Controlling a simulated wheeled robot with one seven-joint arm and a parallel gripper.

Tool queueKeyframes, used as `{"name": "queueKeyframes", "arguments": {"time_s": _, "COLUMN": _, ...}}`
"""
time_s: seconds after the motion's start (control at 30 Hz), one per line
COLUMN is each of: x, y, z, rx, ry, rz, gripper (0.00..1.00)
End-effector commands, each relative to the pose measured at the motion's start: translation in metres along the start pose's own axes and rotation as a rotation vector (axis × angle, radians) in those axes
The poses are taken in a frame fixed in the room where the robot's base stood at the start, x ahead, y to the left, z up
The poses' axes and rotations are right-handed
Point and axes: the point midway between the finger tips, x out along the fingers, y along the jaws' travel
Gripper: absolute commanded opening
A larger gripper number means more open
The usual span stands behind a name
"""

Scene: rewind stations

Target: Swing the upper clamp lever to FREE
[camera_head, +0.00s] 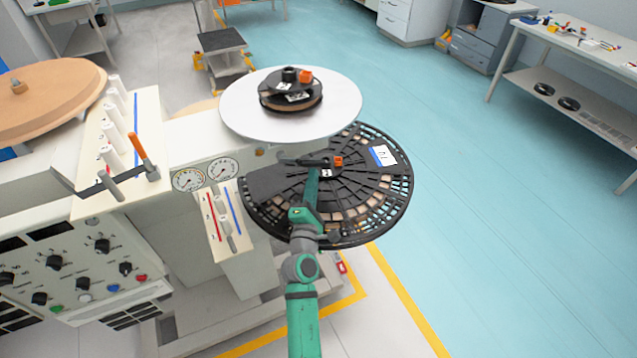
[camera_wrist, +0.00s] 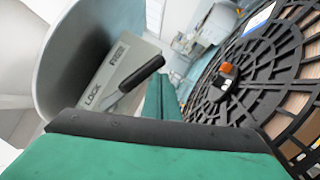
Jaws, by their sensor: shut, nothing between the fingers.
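In the wrist view a lever with a black grip (camera_wrist: 142,74) and a thin metal shank stands in front of a pale plate (camera_wrist: 105,82) lettered LOCK and FREE. The grip slants up to the right. The lever's pivot is hidden, so its exact setting is unclear. My gripper (camera_wrist: 161,84) is shut and empty, its green fingers just right of the grip. I cannot tell whether they touch it. In the head view my gripper (camera_head: 314,172) is over the lower black reel, below the white disc; a dark bar at its tip cannot be told apart clearly.
The white disc (camera_head: 235,110) carries a small reel and overhangs the space near my gripper. The large black lattice reel (camera_head: 385,190) lies below it; its hub (camera_wrist: 226,70) has an orange cap. A machine with gauges (camera_head: 205,174) stands left. The blue floor at right is open.

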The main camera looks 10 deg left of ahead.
Motion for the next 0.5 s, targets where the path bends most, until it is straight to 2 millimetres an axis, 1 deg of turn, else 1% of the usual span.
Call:
{"name": "queueKeyframes", "arguments": {"time_s": 0.2, "x": 0.0019, "y": 0.004, "z": -0.0021, "rx": 0.003, "ry": 0.006, "rz": 0.002, "gripper": 0.0}}
{"name": "queueKeyframes", "arguments": {"time_s": 0.5, "x": 0.0024, "y": 0.0049, "z": -0.0019, "rx": 0.003, "ry": 0.007, "rz": 0.003, "gripper": 0.0}}
